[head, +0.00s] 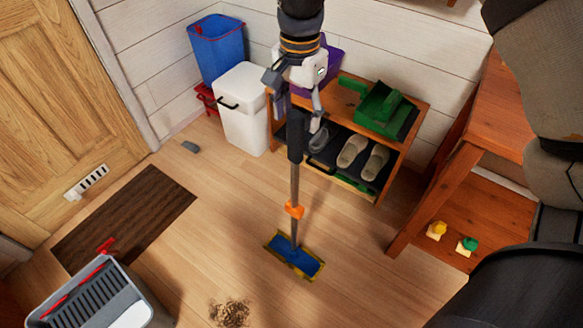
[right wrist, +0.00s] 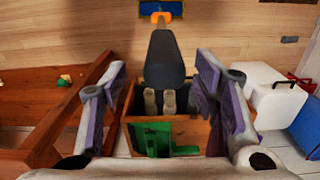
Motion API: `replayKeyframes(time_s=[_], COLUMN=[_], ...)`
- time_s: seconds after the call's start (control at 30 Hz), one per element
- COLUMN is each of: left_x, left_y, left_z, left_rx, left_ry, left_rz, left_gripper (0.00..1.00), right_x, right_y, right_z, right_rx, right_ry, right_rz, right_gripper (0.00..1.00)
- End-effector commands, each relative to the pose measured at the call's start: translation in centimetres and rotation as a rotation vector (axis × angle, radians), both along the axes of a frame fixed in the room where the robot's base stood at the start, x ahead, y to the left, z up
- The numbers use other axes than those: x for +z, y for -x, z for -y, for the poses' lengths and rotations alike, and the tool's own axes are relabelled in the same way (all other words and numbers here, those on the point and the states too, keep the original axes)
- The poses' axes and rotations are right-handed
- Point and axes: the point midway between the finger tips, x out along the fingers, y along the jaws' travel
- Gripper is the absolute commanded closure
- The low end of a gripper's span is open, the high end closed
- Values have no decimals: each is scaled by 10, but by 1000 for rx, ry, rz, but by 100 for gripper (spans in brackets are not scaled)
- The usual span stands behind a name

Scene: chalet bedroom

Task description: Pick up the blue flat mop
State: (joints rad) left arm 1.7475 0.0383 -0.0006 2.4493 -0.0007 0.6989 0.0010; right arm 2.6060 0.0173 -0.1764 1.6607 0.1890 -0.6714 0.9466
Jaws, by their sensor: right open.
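The blue flat mop (head: 293,257) stands on the wooden floor with its handle upright. Its flat blue head has a yellowish edge, an orange joint sits low on the pole, and the top grip is dark. My right gripper (head: 296,98) is open at the top of the dark grip. In the right wrist view, the mop's grip (right wrist: 165,72) appears between the spread fingers of my right gripper (right wrist: 162,66). I cannot tell whether either finger touches it. My left gripper is not in view.
A wooden shelf (head: 415,105) with slippers and a green item stands close behind the mop. A white bin (head: 241,125) and blue bin (head: 216,50) are left of it. A grey bucket (head: 95,300), dark mat (head: 125,218) and dirt pile (head: 230,313) lie front left. A wooden table (head: 440,190) stands right.

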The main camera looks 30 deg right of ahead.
Motion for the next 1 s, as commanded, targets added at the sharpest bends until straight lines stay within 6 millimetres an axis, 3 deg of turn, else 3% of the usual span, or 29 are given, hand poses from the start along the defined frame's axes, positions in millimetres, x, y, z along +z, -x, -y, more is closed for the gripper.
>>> replayKeyframes(time_s=[0.3, 0.53, 0.57, 0.8, 1.0], left_x=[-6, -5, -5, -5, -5], left_y=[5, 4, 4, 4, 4], left_z=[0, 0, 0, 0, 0], left_rx=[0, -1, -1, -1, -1], left_ry=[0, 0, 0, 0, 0], left_rz=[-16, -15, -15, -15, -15], left_gripper=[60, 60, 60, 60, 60], right_x=[-53, -55, -55, -55, -55], right_y=[-1, -2, -2, -2, -2], right_z=[-3, -3, -3, -3, -3], right_rx=[1, 1, 1, 1, 1], right_ry=[-2, 0, 0, 0, 0], right_rz=[-2, 4, 4, 3, 4], right_gripper=[45, 45, 47, 100, 100])
